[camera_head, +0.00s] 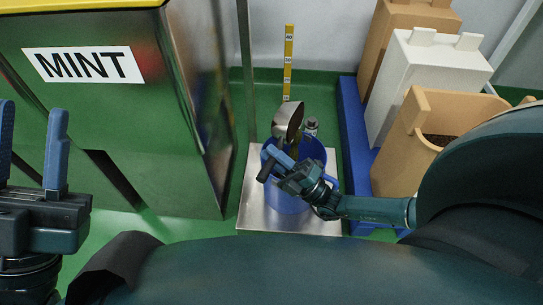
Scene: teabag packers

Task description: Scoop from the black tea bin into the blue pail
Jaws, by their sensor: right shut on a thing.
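My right gripper (279,163) is shut on a metal scoop (289,117), near its dark handle. It holds the scoop over the blue pail (290,203). The scoop's bowl is tilted, its rounded side showing, and whether anything is in it I cannot tell. The pail stands on a flat metal platform (257,215); the gripper hides part of its rim and inside. No bin labelled black tea is in view. My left gripper (34,112) is at the left edge, open and empty, well away from the pail.
A large metal bin labelled MINT (82,65) stands at the left. Tan and white sacks stand on a blue pallet (355,150) at the right; an open tan sack (400,150) holds something brown. A yellow marked post (289,50) and a small silvery object (312,126) are behind.

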